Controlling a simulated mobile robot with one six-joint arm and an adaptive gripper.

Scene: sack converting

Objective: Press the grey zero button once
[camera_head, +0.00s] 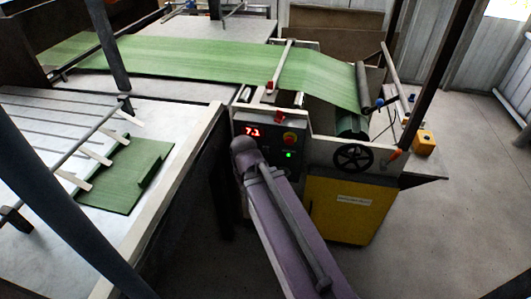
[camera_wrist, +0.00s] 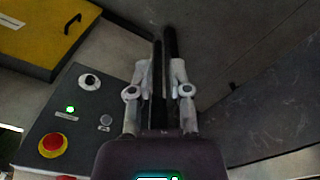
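The dark control panel (camera_head: 272,142) is on the front of the machine, with a red display (camera_head: 252,131) that seems to read 7.1. In the wrist view the panel (camera_wrist: 58,120) is at the left and appears rotated. A small round grey button (camera_wrist: 105,120) sits there beside a lit green button (camera_wrist: 70,109), with a label by it too small to read. My gripper (camera_wrist: 164,35) has its two dark fingers together and empty, to the right of the grey button and apart from it in the picture. In the head view my arm hides the gripper and part of the panel.
A red emergency stop on a yellow base (camera_wrist: 53,145) and a black-and-white round control (camera_wrist: 89,82) share the panel. A yellow cabinet door (camera_head: 350,210) is below, with a black handwheel (camera_head: 353,159) above it. Green web (camera_head: 190,58) runs across the machine.

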